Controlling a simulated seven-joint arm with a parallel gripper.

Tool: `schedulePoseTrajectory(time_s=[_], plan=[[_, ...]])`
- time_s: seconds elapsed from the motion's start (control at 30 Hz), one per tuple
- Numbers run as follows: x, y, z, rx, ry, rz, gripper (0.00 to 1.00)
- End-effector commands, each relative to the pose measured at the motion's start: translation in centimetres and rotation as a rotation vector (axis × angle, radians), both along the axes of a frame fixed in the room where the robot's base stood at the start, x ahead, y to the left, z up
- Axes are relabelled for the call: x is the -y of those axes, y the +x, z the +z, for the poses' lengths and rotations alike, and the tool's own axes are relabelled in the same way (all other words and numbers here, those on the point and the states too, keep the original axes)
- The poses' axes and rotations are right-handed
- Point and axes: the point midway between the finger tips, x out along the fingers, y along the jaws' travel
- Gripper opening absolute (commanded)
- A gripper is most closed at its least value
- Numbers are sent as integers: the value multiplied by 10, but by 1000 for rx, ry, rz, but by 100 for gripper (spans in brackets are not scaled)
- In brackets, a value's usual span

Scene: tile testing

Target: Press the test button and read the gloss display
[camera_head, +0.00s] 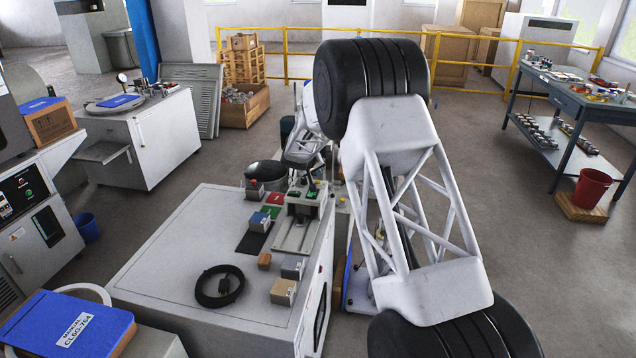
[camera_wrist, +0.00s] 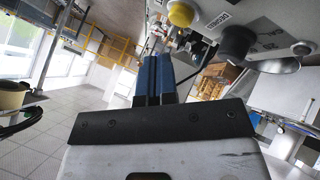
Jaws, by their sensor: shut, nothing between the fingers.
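In the wrist view my gripper (camera_wrist: 153,82) has its two blue fingers side by side and touching, with nothing between them. A yellow round part (camera_wrist: 181,13) and a dark round knob (camera_wrist: 236,42) on a light panel lie beyond and to the right of the fingertips, apart from them. I cannot tell whether either is the test button. In the head view a grey test device (camera_head: 296,235) stands on a white cabinet (camera_head: 165,265), with my forearm above its far end. The fingertips are too small to make out there. No gloss reading is legible.
A black coiled cable (camera_head: 220,287), small blocks (camera_head: 284,291) and red and green pads (camera_head: 268,227) lie on the cabinet. A white machine (camera_head: 150,140) stands behind left. A blue bench (camera_head: 575,100) and red bucket (camera_head: 592,187) are at right, with open floor between.

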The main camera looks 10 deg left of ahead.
Motion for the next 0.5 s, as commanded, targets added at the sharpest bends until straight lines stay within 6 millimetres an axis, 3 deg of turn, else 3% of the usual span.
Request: schedulePoseTrajectory(time_s=[0.5], plan=[[0,0,-12,0,-1,1,0]])
